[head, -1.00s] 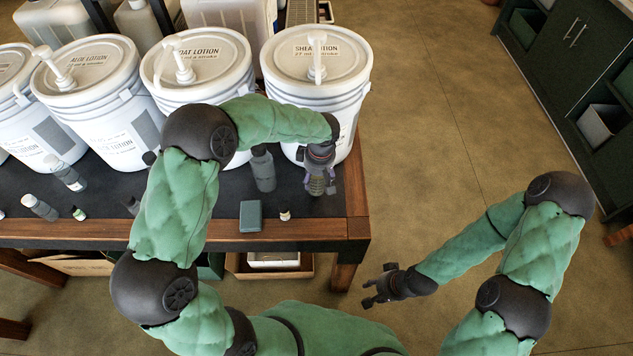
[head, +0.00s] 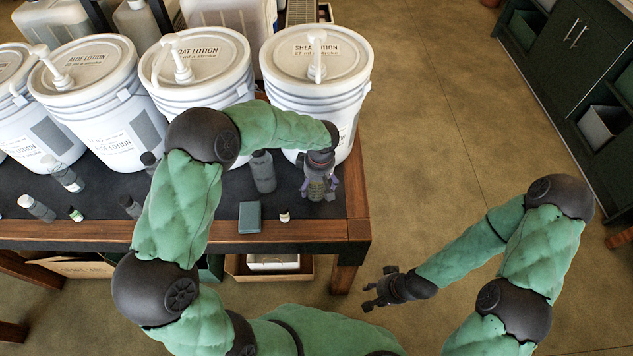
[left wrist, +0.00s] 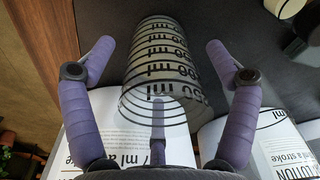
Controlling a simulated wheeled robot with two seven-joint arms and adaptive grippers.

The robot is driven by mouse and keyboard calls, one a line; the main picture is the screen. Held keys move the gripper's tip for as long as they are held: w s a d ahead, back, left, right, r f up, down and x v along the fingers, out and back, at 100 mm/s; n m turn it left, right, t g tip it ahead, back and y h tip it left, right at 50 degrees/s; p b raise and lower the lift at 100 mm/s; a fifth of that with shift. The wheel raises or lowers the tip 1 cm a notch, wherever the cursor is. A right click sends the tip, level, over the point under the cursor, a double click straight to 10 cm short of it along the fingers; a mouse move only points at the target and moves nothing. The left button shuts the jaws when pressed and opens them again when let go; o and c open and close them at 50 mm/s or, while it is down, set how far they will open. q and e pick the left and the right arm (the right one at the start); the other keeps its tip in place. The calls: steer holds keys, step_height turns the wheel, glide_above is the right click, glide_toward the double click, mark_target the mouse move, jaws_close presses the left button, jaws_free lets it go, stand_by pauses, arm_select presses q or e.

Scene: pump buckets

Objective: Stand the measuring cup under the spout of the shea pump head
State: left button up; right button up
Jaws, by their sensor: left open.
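The white shea bucket (head: 345,103) stands at the right end of the table. Its white pump head (head: 317,58) has the spout pointing toward the table's front. My left gripper (head: 320,188) is low over the table in front of this bucket. In the left wrist view, the clear measuring cup (left wrist: 165,68) with dark ml marks is between the two spread purple fingers, with gaps on both sides. In the head view my gripper largely hides the cup. My right gripper (head: 370,292) is away from the table at the lower right, with its fingers apart.
The oat bucket (head: 205,95) and aloe bucket (head: 90,95) stand to the left. A grey bottle (head: 263,172), a blue-grey block (head: 250,217) and a small white-capped vial (head: 284,215) are near my left gripper. The table's wooden edge (head: 355,190) is close on the right.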

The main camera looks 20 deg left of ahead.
arm_select(q)
steer(key=shift+r, duration=0.1)
steer(key=shift+r, duration=0.25)
step_height(320, 180, up, 7)
steer(key=p, duration=0.2)
steer(key=shift+s+d, duration=0.2)
steer(key=shift+d, duration=0.15)
